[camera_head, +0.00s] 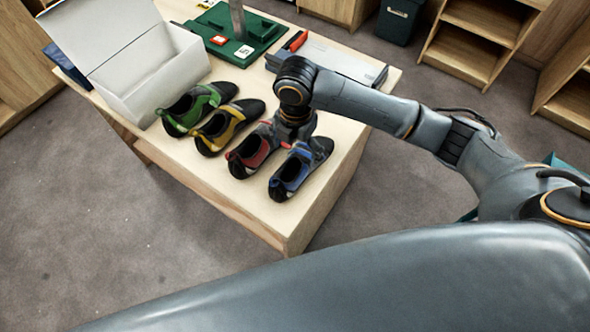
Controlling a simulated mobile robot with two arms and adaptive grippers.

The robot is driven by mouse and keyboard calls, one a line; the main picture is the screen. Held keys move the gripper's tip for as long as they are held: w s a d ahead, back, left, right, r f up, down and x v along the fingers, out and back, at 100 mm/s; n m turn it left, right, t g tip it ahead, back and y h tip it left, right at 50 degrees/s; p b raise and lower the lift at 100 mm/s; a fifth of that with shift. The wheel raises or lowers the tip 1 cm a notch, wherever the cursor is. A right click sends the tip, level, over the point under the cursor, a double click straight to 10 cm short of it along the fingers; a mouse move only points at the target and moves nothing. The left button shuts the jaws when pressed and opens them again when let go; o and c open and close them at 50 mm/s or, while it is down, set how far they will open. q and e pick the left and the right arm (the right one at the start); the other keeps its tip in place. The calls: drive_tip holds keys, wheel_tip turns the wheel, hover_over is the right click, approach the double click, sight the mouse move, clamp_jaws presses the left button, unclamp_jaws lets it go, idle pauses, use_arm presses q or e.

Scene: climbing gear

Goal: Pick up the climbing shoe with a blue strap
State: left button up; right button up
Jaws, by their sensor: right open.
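The climbing shoe with a blue strap (290,173) lies at the right end of a row of shoes on the wooden table, near its front right corner. Its opening and heel face the front, and its toe points to the back right. My right gripper (291,143) points down above the back parts of the blue-strap shoe and the red-strap shoe (250,152) beside it. It is open. Its fingertips are small here, and I cannot tell whether they touch either shoe. My left gripper is not in view.
A yellow-strap shoe (218,126) and a green-strap shoe (184,114) stand left of the red one. A grey tool with a red handle (340,62) and a green base (208,48) lie farther back. The table's right front is bare.

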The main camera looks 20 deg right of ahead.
hover_over(295, 173)
drive_tip(key=f, duration=0.4)
drive_tip(key=shift+s+f, duration=0.2)
drive_tip(key=shift+w+f+p, duration=0.2)
drive_tip(key=shift+f+p, duration=0.85)
drive_tip(key=shift+f, duration=1.55)
drive_tip(key=c, duration=1.4)
